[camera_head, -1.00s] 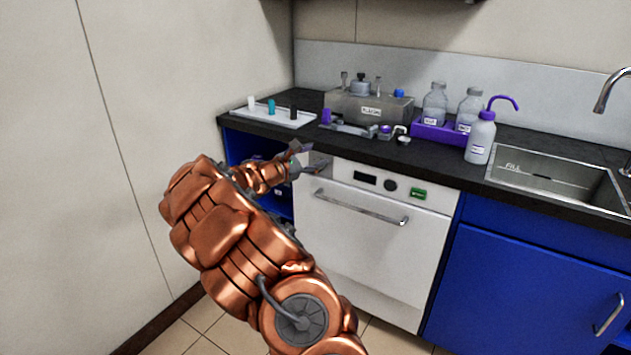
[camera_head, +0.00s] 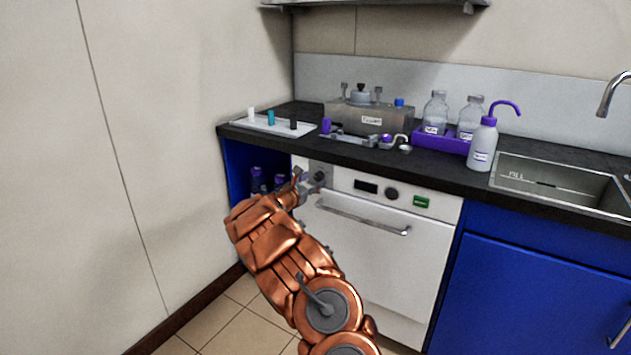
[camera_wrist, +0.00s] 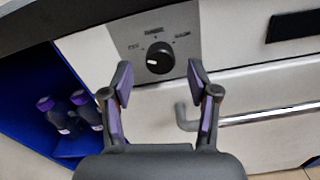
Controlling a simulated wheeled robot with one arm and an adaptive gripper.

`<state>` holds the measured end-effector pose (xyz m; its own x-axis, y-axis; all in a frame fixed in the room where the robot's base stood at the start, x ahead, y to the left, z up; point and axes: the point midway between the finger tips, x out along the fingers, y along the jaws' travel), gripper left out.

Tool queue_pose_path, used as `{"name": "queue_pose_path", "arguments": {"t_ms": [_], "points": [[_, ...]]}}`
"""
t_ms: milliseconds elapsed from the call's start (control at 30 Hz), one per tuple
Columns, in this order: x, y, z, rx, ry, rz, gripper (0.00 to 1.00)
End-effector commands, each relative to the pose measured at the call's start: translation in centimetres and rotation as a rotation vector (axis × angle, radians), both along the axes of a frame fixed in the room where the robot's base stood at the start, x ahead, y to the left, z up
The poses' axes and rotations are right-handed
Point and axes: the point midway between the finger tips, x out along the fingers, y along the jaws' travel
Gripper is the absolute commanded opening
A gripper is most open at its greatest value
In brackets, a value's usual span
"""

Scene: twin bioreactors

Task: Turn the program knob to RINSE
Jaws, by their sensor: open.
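The program knob (camera_wrist: 159,58) is round and black with a small white mark. It sits on a grey plate (camera_wrist: 182,21) with small labels to its left, above and right; I cannot read them. In the head view the knob (camera_head: 319,177) shows at the upper left of the white machine's front. My gripper (camera_wrist: 161,76) is open and empty. Its two fingers point at the plate, one on each side below the knob in the wrist view, with the knob showing beyond the gap. No contact is visible. My gripper (camera_head: 309,184) partly covers the plate in the head view.
The machine's door handle (camera_head: 362,217) runs just below and right of the gripper. A dark display (camera_head: 366,187), a second dial (camera_head: 391,193) and a green label (camera_head: 421,201) are to the right. An open blue shelf with purple-capped bottles (camera_wrist: 57,117) is left. The counter edge overhangs above.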

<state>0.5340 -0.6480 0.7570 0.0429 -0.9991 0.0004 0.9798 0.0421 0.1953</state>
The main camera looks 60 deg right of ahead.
Motion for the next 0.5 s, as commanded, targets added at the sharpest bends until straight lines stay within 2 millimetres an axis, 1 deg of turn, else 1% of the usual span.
{"name": "queue_pose_path", "arguments": {"t_ms": [100, 200, 500], "points": [[0.0, -1.1, -0.2, 0.002, 0.0, -0.001, 0.6], [0.1, -1.7, -0.2, 0.002, 0.0, 0.0, 0.6], [0.1, -2.1, -0.1, 0.001, 0.001, 0.0, 0.6]]}}
